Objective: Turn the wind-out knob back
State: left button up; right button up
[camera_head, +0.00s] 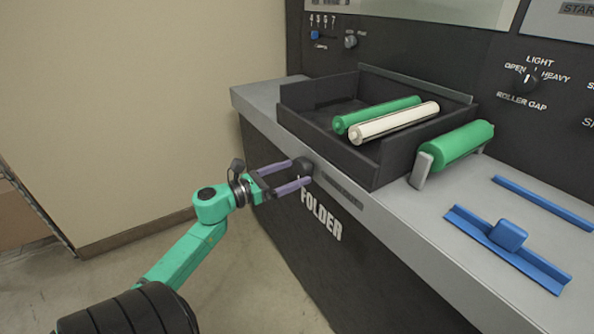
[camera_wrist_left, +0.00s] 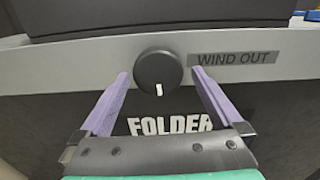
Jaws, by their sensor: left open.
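The wind-out knob (camera_wrist_left: 158,74) is a round black knob on the grey front edge of the machine, left of the WIND OUT label (camera_wrist_left: 236,59). Its white mark points down in the left wrist view. In the head view the knob (camera_head: 304,167) shows at the tips of my left gripper (camera_head: 306,174). My left gripper is open, with its two purple fingers (camera_wrist_left: 158,82) on either side of the knob. A gap shows between each finger and the knob, so they look apart. My right gripper is not in view.
A black tray (camera_head: 290,97) above the knob holds a green roll (camera_head: 376,114) and a white roll (camera_head: 394,122). Another green roll (camera_head: 461,145) sits right of it on a grey bracket. A blue rail with a block (camera_head: 508,236) lies on the grey ledge (camera_head: 440,219). Open floor is at left.

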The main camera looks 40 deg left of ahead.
pick_arm(q)
jog(key=shift+w+d, duration=0.15)
jog(key=shift+w, duration=0.55)
jog(key=shift+w+f, duration=0.15)
jog(key=shift+w, duration=0.2)
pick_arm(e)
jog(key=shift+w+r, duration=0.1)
pick_arm(q)
jog(key=shift+c, duration=0.3)
jog(key=c, duration=1)
jog(key=shift+c, duration=0.4)
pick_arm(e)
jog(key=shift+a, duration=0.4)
